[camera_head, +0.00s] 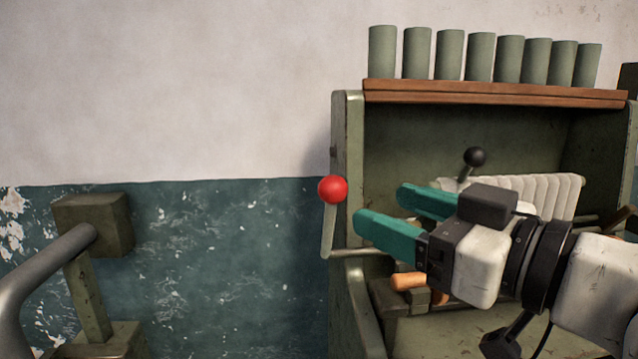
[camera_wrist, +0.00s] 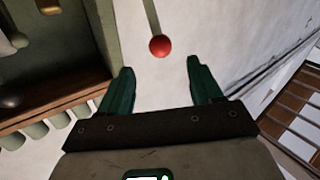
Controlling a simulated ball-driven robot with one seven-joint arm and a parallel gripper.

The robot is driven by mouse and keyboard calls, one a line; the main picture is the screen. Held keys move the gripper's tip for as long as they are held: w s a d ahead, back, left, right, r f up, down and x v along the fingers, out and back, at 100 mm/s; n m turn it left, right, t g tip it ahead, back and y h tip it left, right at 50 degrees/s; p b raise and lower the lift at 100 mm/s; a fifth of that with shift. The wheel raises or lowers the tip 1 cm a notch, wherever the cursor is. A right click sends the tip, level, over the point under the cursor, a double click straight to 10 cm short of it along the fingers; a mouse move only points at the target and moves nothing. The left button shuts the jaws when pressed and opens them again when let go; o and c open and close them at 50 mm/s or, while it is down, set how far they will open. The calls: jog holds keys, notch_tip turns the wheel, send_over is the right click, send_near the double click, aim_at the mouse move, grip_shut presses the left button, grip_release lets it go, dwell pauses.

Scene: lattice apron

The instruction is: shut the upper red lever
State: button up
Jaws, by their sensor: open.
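The red lever has a red ball knob (camera_head: 332,189) on a thin grey-green rod, at the left edge of a green metal cabinet in the head view. Its rod runs down from the knob and bends right into the cabinet. My gripper (camera_head: 385,213) has teal fingers, is open and empty, and points left, to the right of the knob in the picture. In the wrist view the red knob (camera_wrist: 160,46) lies just beyond and between the two fingertips (camera_wrist: 162,75), apart from them. Only one red lever shows.
A black-knobbed lever (camera_head: 475,157) stands inside the cabinet behind my gripper, near a white ribbed part (camera_head: 545,192). An orange handle (camera_head: 408,281) is below. Several green cylinders (camera_head: 450,54) stand on the wooden shelf (camera_head: 490,94). A grey pipe (camera_head: 40,268) is at left.

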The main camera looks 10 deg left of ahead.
aim_at(344, 194)
jog(key=p+x, duration=0.2)
jog(key=x, duration=0.8)
grip_shut()
dwell(0.4)
